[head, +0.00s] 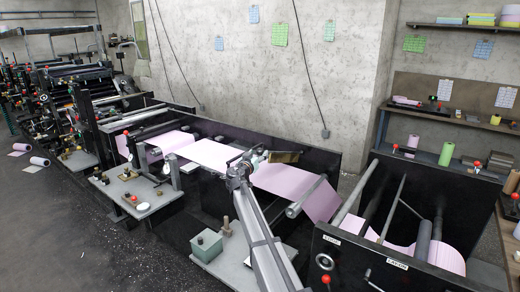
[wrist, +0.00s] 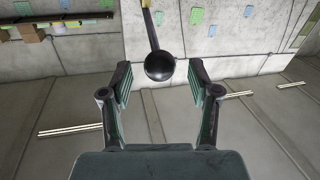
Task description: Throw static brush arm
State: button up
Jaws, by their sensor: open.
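A dark rod with a round black ball knob (wrist: 160,67) at its end shows in the wrist view, probably the static brush arm. Its far end meets a yellowish-brown piece (wrist: 145,3) at the top edge. My gripper (wrist: 160,82) is open, with one finger on each side of the knob and a gap on both sides. In the head view my gripper (head: 252,158) is over the pink web, beside a brown bar (head: 285,157) that may be the brush. The knob is too small to make out there.
The pink web (head: 210,153) runs along the press under and beside my arm. A dark side frame (head: 320,160) stands behind it.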

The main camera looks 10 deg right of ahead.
jog(key=shift+p+x, duration=0.4)
jog(key=shift+x, duration=1.05)
